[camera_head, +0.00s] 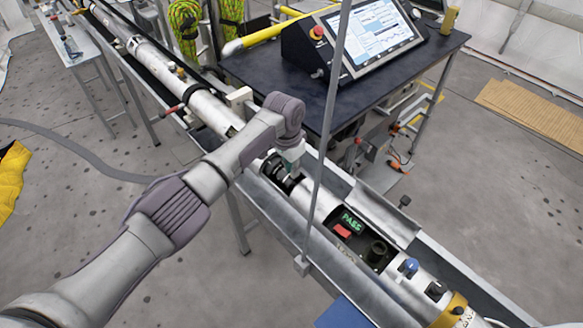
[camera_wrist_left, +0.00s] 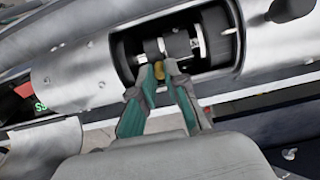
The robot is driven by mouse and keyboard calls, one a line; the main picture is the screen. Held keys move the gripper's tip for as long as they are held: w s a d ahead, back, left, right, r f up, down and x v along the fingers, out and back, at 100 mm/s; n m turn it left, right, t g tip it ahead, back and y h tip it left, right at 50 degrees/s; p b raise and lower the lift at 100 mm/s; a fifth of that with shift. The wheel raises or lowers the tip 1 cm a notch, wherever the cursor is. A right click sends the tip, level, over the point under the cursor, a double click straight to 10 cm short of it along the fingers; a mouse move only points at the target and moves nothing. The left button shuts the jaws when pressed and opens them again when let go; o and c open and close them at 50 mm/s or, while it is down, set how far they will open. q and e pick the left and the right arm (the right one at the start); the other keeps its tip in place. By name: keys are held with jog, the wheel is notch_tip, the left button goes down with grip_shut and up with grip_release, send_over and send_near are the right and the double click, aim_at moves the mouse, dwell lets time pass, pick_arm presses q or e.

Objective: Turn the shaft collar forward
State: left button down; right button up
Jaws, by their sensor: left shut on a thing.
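The shaft collar (camera_wrist_left: 178,43) is a dark ring on a metal shaft, seen in the cut-out of a silver tube (camera_wrist_left: 75,78) in the left wrist view. A small brass piece (camera_wrist_left: 160,69) shows below it; whether it is part of the collar is hard to tell. My left gripper (camera_wrist_left: 161,67) has green fingers closed on this brass piece at the collar. In the head view my left gripper (camera_head: 292,166) reaches down to the tube's opening (camera_head: 279,174), and mostly hides the collar. My right gripper is not in view.
The tube lies in a long metal trough (camera_head: 345,268). A green PASS display (camera_head: 352,222) and a red button (camera_head: 342,231) sit in another opening. A thin upright pole (camera_head: 326,130) stands near my arm. A dark table (camera_head: 430,50) holds a console (camera_head: 365,35).

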aim_at(289, 180)
pick_arm(q)
jog(key=c, duration=1.2)
grip_release()
notch_tip(289, 180, up, 12)
jog(key=a, duration=0.1)
jog(key=shift+s, duration=0.4)
jog(key=shift+f, duration=0.15)
